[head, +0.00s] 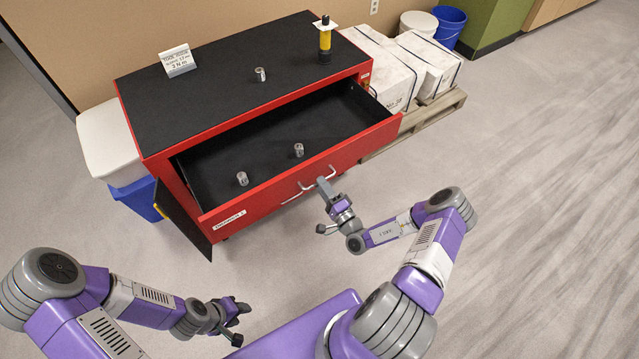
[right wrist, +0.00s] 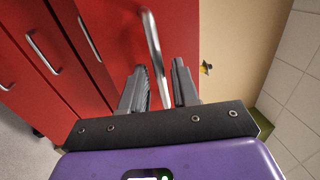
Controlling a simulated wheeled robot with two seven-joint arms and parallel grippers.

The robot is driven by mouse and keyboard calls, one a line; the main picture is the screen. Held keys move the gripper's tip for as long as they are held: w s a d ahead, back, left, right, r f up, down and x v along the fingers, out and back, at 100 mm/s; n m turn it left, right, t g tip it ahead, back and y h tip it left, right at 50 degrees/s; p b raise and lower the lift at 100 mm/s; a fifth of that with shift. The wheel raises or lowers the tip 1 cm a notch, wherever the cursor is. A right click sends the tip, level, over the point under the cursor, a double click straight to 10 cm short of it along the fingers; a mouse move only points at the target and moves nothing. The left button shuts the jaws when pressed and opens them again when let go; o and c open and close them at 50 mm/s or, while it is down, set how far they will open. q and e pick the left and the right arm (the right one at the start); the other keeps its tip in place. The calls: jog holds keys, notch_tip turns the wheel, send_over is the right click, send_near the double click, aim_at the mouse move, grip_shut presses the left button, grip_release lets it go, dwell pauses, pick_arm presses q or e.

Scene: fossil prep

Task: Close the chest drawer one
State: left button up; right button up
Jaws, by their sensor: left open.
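The red chest (head: 140,95) with a black top stands against the wall. Its top drawer (head: 300,185), with a label at its left that seems to read "Drawer 1", is pulled far out. Two small metal cylinders, one nearer the left (head: 242,178) and one near the middle (head: 298,149), stand in it. My right gripper (head: 325,184) is at the drawer front by the silver handle (head: 308,187). In the right wrist view, the handle (right wrist: 153,45) runs between the fingers, with gaps beside it; the gripper (right wrist: 160,85) looks open. My left gripper (head: 240,318) is open and empty, low over the floor.
White blocks (head: 385,75) on a pallet (head: 430,115) stand to the right, white and blue bins (head: 108,140) to the left. Floor in front is clear.

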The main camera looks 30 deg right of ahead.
jog(key=shift+x, duration=1.05)
jog(key=shift+c, duration=0.3)
grip_shut()
